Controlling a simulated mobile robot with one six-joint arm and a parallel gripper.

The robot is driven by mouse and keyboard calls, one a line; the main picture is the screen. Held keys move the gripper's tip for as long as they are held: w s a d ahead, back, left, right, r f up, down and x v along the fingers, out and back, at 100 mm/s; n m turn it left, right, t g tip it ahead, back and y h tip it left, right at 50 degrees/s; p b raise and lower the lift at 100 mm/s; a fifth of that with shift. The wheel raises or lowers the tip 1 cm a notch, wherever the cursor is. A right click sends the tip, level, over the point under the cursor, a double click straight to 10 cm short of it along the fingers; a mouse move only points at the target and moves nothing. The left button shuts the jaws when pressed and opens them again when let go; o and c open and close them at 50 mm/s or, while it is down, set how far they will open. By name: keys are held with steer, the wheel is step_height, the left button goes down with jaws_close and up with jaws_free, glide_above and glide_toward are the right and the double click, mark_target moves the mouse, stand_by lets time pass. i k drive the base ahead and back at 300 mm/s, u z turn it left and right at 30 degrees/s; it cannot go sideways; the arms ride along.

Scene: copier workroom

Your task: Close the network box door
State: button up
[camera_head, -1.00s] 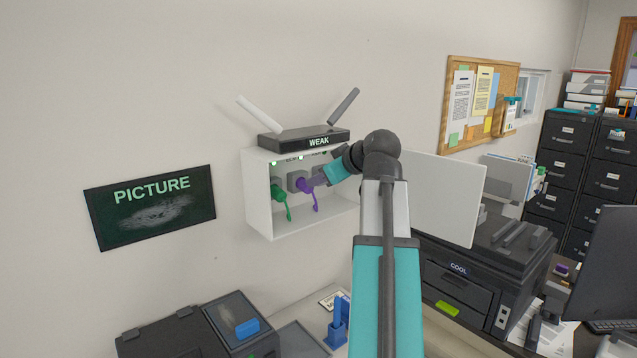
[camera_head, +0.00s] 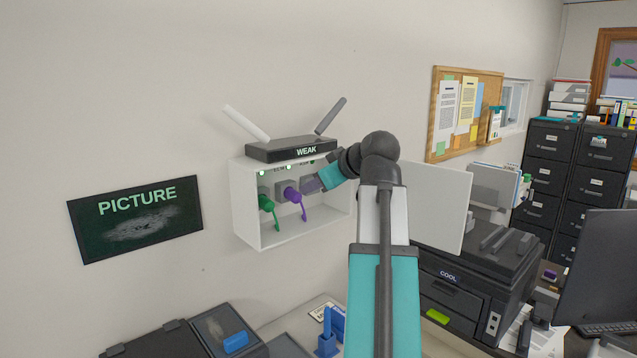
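The white network box (camera_head: 244,205) is mounted on the wall and open at the front. Inside it are a green plug (camera_head: 267,203) and a purple plug (camera_head: 292,194) with short hanging cables. Its white door (camera_head: 440,207) appears swung wide open to the right, beyond my arm. My gripper (camera_head: 312,185) is at the box's open front, beside the purple plug. The fingers are small and partly merged with the plug area, so I cannot tell whether they are open or touching it. My arm hides the box's right side and the door's hinge edge.
A black router (camera_head: 290,150) marked WEAK with two antennas sits on the box. A dark PICTURE sign (camera_head: 135,218) hangs to the left. A black printer (camera_head: 450,290) stands below the door, and a corkboard (camera_head: 466,112) hangs behind it.

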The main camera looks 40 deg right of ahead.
mark_target(439, 196)
steer(key=k, duration=1)
